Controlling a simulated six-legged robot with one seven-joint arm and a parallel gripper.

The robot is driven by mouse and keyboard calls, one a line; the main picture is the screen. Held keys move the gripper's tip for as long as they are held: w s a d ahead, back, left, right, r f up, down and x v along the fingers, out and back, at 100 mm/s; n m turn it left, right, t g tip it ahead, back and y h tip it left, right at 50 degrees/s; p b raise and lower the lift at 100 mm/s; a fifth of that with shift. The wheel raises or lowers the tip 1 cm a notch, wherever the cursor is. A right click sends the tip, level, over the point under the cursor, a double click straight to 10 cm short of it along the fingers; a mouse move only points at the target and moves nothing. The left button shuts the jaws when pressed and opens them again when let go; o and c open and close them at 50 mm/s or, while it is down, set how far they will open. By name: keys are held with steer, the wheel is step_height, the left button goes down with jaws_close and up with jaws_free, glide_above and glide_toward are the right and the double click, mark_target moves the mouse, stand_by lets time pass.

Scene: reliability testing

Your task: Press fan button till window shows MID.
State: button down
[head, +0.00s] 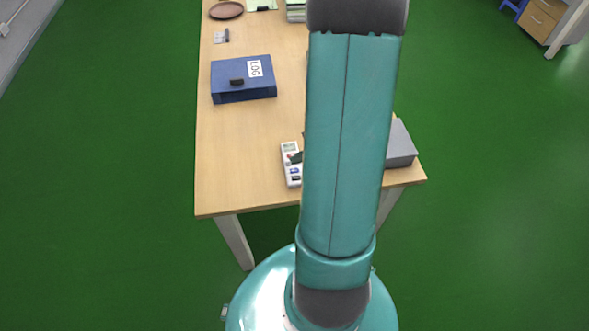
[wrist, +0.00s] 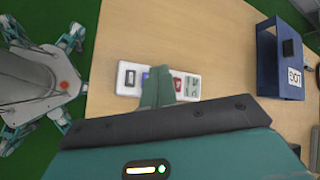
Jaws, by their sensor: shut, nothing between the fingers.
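A white remote-like control unit (head: 291,163) lies on the wooden table near its front edge, partly covered by my arm in the head view. It has a greenish display window at its far end and red, blue and dark buttons below; the window's text is too small to read. In the wrist view the unit (wrist: 190,85) shows a dark button, a blue one mostly hidden, a red one and the display. My gripper (wrist: 158,80) is shut and empty, its fingertips over the middle of the unit by the blue button. I cannot tell whether they touch it.
A grey box (head: 400,145) stands at the right edge. A brown plate (head: 226,10) is at the back. The front left tabletop is clear.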

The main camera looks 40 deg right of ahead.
mark_target(298, 170)
steer(key=shift+r, duration=1.5)
stand_by(0.3)
